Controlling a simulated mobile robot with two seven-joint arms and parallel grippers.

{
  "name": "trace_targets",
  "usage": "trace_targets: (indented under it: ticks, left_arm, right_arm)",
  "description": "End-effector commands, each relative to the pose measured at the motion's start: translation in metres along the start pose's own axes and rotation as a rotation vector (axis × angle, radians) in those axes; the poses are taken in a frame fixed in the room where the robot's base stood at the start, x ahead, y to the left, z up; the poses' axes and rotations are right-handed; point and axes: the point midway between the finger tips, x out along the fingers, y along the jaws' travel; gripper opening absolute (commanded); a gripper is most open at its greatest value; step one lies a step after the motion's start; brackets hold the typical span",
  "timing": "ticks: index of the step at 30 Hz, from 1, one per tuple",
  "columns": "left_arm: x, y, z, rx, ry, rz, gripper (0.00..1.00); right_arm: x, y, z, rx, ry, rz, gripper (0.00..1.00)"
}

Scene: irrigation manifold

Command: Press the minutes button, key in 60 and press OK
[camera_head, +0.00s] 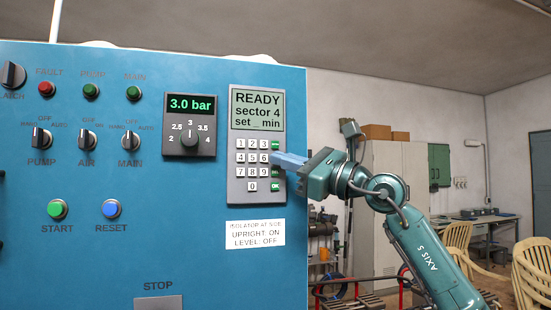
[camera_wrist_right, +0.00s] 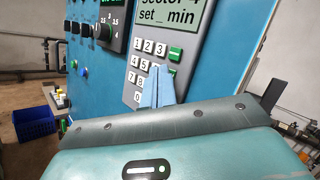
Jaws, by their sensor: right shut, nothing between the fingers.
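The controller (camera_head: 234,135) is a grey keypad unit on the blue panel. Its display (camera_head: 257,110) reads "READY, sector 4, set _ min". White number keys (camera_head: 252,158) stand in rows, with a column of green keys at their right; the lowest green key (camera_head: 278,183) reads OK. My right gripper (camera_head: 277,158) is shut and empty, its blue-grey fingertips at the green column beside the 6 key, hiding the green key there. In the wrist view the fingertips (camera_wrist_right: 154,80) overlap the keypad's right side; whether they touch is unclear. My left gripper is not in view.
A pressure dial (camera_head: 190,136) below a "3.0 bar" readout stands left of the keypad. Switches, lamps, a green START button (camera_head: 57,209) and a blue RESET button (camera_head: 111,208) fill the panel's left. A grey cabinet (camera_head: 392,170) and chairs stand behind at right.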

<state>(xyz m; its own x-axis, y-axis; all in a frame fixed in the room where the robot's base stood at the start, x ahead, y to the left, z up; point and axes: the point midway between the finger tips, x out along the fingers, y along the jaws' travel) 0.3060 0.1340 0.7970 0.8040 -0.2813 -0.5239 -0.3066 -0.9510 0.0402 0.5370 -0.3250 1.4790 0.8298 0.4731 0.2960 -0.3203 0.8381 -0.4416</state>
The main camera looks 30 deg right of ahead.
Motion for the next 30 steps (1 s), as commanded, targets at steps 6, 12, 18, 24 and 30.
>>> trace_targets:
  ticks: [6,12,18,24,30]
  left_arm:
    - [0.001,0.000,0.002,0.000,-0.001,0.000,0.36]
    - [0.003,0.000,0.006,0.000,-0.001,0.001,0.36]
    - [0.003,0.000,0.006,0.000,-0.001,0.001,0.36]
    - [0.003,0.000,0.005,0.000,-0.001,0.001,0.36]
    - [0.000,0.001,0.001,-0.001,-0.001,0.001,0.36]
  right_arm:
    - [-0.002,0.001,0.001,-0.001,0.001,0.000,0.00]
    - [-0.009,0.006,0.005,-0.001,0.000,0.000,0.00]
    - [-0.010,0.008,0.007,-0.001,0.000,0.000,0.00]
    - [-0.010,0.008,0.008,0.000,0.000,0.000,0.00]
    - [0.000,0.018,0.011,0.000,0.001,0.002,0.00]
